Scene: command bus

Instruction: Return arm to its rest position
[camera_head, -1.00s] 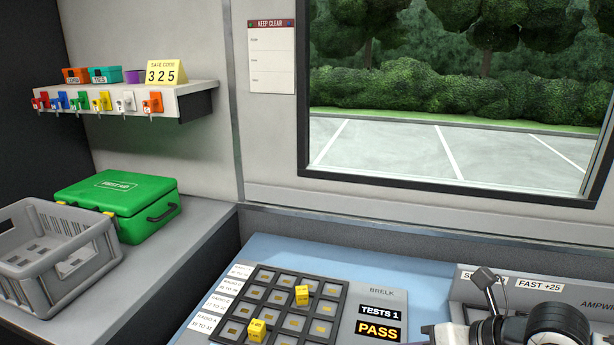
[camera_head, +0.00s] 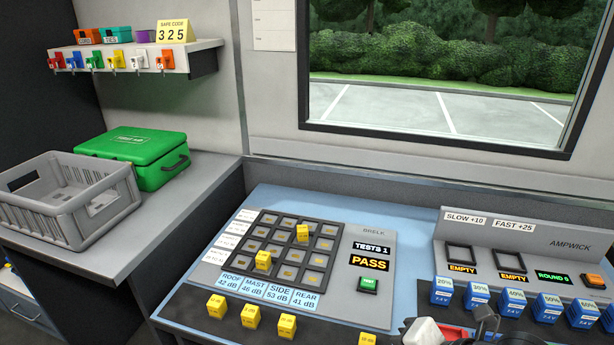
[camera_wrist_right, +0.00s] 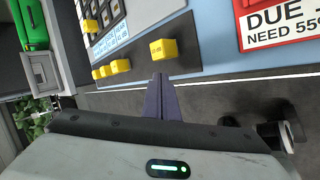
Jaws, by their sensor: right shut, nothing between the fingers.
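My right gripper shows in the right wrist view (camera_wrist_right: 163,82) with its two dark fingers together and nothing between them. It points at the console's front edge, close to a yellow block (camera_wrist_right: 163,49), with dark floor beside it. In the head view, part of my right arm (camera_head: 450,330) is at the bottom edge, right of centre; its fingers are hidden there. My left gripper is in neither view.
The blue console (camera_head: 410,290) carries a grid panel (camera_head: 278,246) with two yellow blocks in it. Several yellow blocks (camera_head: 251,317) and blue battery blocks (camera_head: 512,301) line its front. A grey crate (camera_head: 70,215) and green first-aid box (camera_head: 138,160) sit on the left counter.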

